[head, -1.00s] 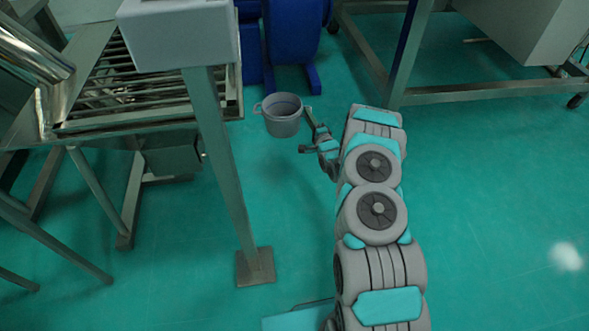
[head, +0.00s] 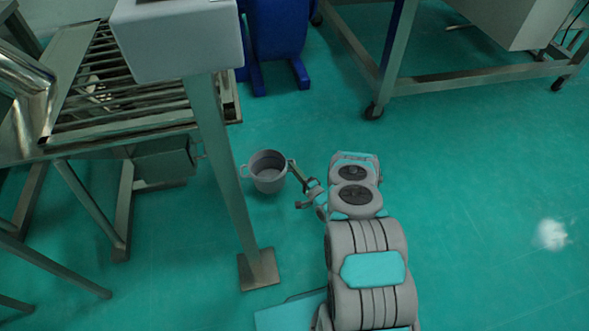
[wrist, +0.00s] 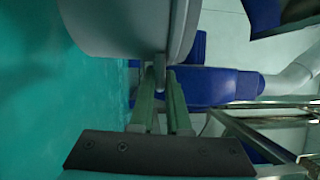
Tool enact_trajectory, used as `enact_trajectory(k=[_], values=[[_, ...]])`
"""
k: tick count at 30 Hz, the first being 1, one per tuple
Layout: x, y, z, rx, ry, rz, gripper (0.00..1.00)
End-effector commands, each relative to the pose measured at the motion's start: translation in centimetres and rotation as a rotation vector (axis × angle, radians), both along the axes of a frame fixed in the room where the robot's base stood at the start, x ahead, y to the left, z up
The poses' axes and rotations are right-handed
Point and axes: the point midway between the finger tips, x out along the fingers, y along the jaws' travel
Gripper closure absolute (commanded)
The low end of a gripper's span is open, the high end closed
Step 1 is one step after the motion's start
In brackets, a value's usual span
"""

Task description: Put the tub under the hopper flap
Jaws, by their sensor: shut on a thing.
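The tub (head: 268,181) is a grey, open-topped round pot with side handles. In the head view it is upright at mid-picture, just right of a metal post, and looks empty. My gripper (head: 297,172) is shut on the tub's right-hand handle. In the wrist view the tub's grey wall (wrist: 130,25) fills the top, and the fingers of my gripper (wrist: 161,88) close on its handle. I cannot make out a hopper flap for certain in either view.
A metal slatted frame (head: 125,119) stands at the left, with a grey box (head: 165,162) under it. The metal post (head: 220,160) stands close left of the tub, under a pale box (head: 178,40). Blue machinery (head: 277,30) is behind.

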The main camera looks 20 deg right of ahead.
Motion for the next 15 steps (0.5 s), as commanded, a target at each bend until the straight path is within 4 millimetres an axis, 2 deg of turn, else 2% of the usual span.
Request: enact_trajectory(k=[15], values=[[1.9, 3.0, -1.5, 0.0, -0.001, 0.002, 1.0]])
